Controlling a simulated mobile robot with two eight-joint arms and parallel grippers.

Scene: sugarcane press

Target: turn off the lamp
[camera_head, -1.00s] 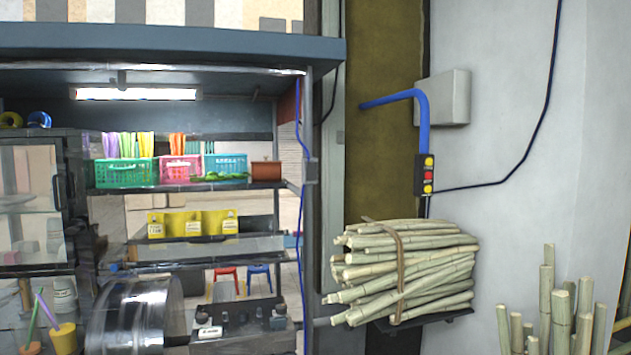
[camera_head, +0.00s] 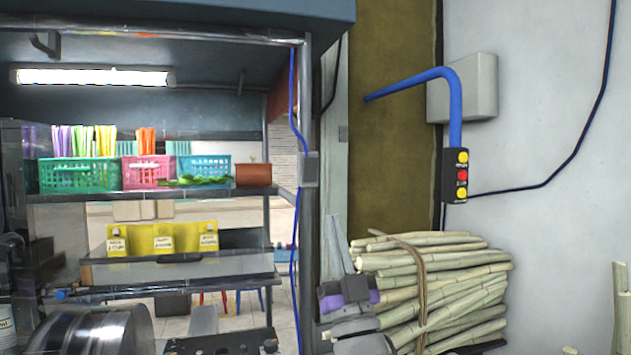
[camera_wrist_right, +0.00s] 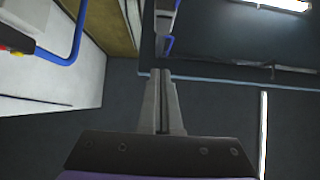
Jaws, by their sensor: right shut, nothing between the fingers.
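The lamp (camera_head: 92,77) is a lit white tube under the stall roof at the upper left in the head view. Its bright end also shows in the right wrist view (camera_wrist_right: 285,4). A small grey box (camera_head: 309,169) with a blue cable sits on the stall's dark post. In the right wrist view a box on the post with blue cable (camera_wrist_right: 166,20) lies beyond the fingertips, apart from them. My right gripper (camera_head: 333,222) points up, below and right of the box, shut and empty; its closed fingers show in the wrist view (camera_wrist_right: 162,75). My left gripper is out of view.
A bundle of cane (camera_head: 450,290) stands close right of my right gripper. A control box with yellow and red buttons (camera_head: 456,175) hangs on a blue arm at right. Baskets (camera_head: 80,174) stand on the stall shelf, with a metal drum (camera_head: 100,330) lower left.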

